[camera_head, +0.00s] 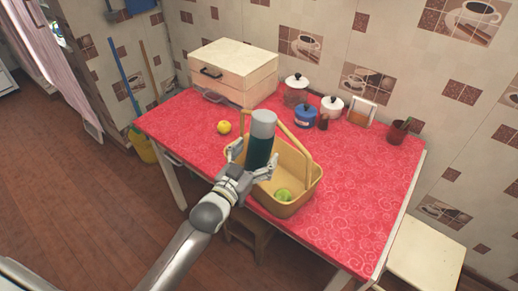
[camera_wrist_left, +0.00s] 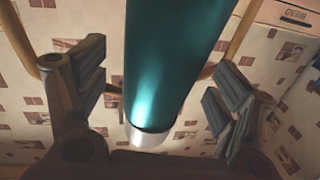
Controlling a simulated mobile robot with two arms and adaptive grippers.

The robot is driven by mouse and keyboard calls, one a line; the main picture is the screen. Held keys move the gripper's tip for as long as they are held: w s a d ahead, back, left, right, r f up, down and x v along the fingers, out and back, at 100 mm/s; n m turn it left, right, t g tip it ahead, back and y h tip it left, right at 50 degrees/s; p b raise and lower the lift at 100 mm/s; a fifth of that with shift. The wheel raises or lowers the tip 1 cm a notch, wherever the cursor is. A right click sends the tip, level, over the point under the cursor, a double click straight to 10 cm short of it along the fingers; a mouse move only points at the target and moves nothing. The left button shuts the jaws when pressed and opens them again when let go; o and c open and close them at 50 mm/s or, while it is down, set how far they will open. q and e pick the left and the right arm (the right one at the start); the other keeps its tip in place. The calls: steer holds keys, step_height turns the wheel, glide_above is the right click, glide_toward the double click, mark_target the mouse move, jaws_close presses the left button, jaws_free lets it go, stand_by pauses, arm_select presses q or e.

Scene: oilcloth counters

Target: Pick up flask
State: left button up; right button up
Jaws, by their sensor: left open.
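The flask (camera_head: 260,145) is a dark teal cylinder with a grey cap, roughly upright at the yellow basket (camera_head: 300,198). Its lower end is hidden by my left gripper in the head view, so I cannot tell what it rests on. My left gripper (camera_head: 252,168) is open, with one finger on each side of the flask. In the left wrist view the flask (camera_wrist_left: 165,60) runs down between the spread fingers (camera_wrist_left: 158,95), with a silvery end at the bottom. Gaps show between it and both fingers. My right gripper is not in view.
The basket's handle (camera_head: 306,140) arches close to the flask, and a green apple (camera_head: 283,195) lies inside the basket. A yellow fruit (camera_head: 224,127) lies on the red tabletop (camera_head: 350,200). A wooden box (camera_head: 233,70), jars (camera_head: 330,107) and a dark red cup (camera_head: 397,132) stand along the back. The tabletop's right side is clear.

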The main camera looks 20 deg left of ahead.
arm_select(q)
steer(key=shift+x, duration=1.1)
steer(key=shift+s, duration=0.1)
steer(key=c, duration=1.6)
steer(key=shift+r, duration=0.15)
